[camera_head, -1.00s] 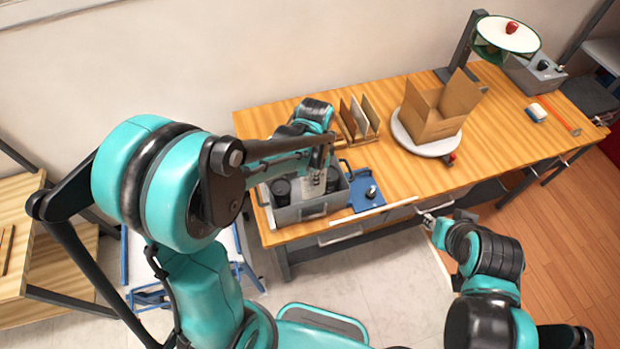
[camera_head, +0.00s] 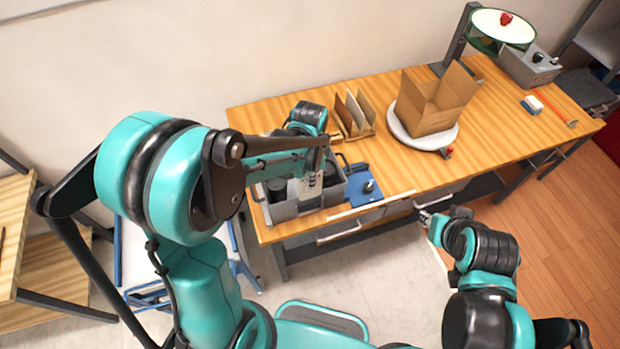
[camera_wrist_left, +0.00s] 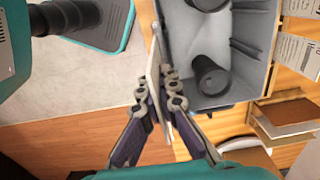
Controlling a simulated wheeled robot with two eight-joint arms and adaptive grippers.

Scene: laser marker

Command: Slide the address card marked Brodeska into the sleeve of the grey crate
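The grey crate (camera_head: 297,210) stands at the table's front left, and its inside shows in the left wrist view (camera_wrist_left: 245,60). Black cylinders (camera_wrist_left: 212,76) are in it. My left gripper (camera_head: 312,186) is at the crate's front side. In the left wrist view my left gripper (camera_wrist_left: 163,92) is shut on a thin pale card (camera_wrist_left: 156,62), seen nearly edge-on beside the crate wall. Its marking cannot be read, and the sleeve cannot be made out. My right gripper (camera_head: 425,217) is in front of the table, away from the crate; its fingers are too small to judge.
A blue fixture (camera_head: 362,187) sits right of the crate. Behind it stands a rack (camera_head: 354,118) of upright cards. A cardboard box (camera_head: 432,107) rests on a white turntable (camera_head: 449,143). Printed sheets (camera_wrist_left: 296,58) lie beside the crate in the left wrist view.

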